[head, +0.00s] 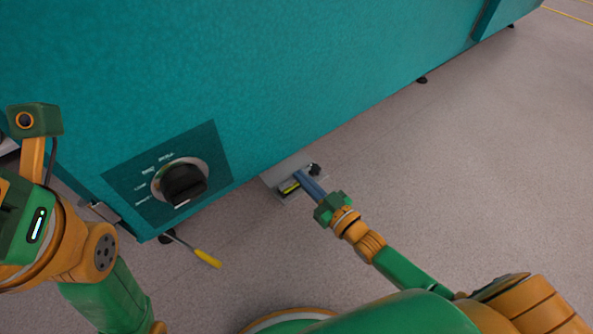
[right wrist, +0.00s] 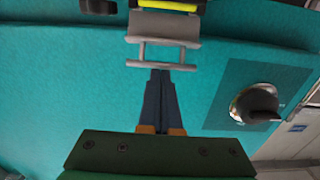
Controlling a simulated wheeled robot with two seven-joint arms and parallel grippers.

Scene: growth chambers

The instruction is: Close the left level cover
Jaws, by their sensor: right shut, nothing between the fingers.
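The level cover is a small grey piece (right wrist: 164,27) with a bar handle (right wrist: 162,66) in the right wrist view. A yellow level vial (right wrist: 165,5) shows uncovered beside it. In the head view the grey level fitting (head: 283,178) sits low at the teal chamber's bottom edge, with the vial (head: 289,187) partly visible. My right gripper (head: 301,175) is shut and empty, its blue fingertips (right wrist: 160,72) at the bar handle; whether they touch it is unclear. The fingers hide part of the fitting. My left arm is at the left edge of the head view; its fingers do not show.
The teal chamber wall (head: 300,75) fills the upper head view. A black knob (head: 183,183) on a dark panel is left of the fitting. A yellow-handled tool (head: 207,258) sticks out below the chamber's corner. The floor (head: 480,180) at right is clear.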

